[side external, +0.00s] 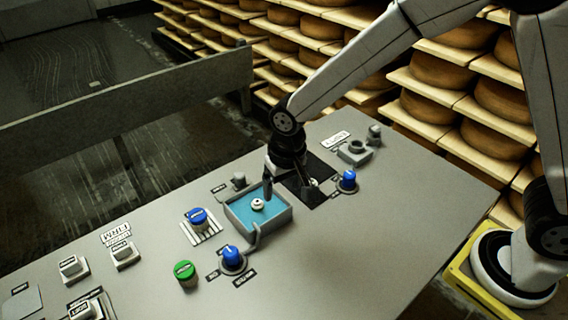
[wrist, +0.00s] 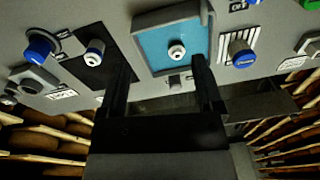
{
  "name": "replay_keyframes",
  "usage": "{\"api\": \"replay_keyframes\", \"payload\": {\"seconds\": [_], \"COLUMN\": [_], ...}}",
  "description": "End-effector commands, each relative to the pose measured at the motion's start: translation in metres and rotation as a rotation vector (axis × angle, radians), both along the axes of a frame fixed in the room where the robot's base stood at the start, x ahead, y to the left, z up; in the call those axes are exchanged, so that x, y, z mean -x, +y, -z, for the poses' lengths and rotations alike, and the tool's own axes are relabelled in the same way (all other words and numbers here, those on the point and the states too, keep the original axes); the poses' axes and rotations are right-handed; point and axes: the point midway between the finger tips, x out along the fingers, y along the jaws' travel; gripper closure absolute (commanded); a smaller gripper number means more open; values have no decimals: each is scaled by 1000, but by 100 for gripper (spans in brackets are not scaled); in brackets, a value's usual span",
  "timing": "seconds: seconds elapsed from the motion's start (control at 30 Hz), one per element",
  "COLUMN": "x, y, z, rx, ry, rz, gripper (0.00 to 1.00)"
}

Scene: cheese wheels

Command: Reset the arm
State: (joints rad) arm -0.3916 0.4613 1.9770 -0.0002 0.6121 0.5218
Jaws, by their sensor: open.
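My gripper (side external: 289,188) hangs over the panel from the upper right, with its fingers apart and nothing visible between them. One finger is over the blue tray and the other is over the dark square (side external: 320,195). In the wrist view, the gripper's two black fingers (wrist: 158,62) reach toward the panel, wide apart. A small white round piece (side external: 257,204) with a dark centre sits in the blue tray (side external: 284,222); it also shows in the wrist view (wrist: 177,50). A small white-tipped piece (wrist: 94,54) is on the dark square beside the left finger.
The grey panel (side external: 390,235) carries blue knobs (side external: 348,180), a green button (side external: 185,270) and several labelled switches (side external: 124,254). A grey socket block (side external: 355,152) stands at its far edge. Shelves of cheese wheels (side external: 435,70) rise behind. The panel's right part is clear.

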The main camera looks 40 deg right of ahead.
Motion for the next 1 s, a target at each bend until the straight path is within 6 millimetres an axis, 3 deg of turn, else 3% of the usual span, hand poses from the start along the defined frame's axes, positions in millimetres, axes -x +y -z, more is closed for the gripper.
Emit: {"api": "replay_keyframes", "payload": {"seconds": [0.03,0.2,0.4,0.5,0.7,1.0], "x": [6,31,70,88,110,113], "y": [-20,-74,-127,-144,-161,-163], "z": [-5,-16,-23,-23,-23,-22], "rx": [-1,5,25,37,53,55], "ry": [-12,-59,-108,-128,-148,-150], "rz": [-2,-39,-79,-98,-121,-126], "gripper": [16,16,16,16,16,16]}}
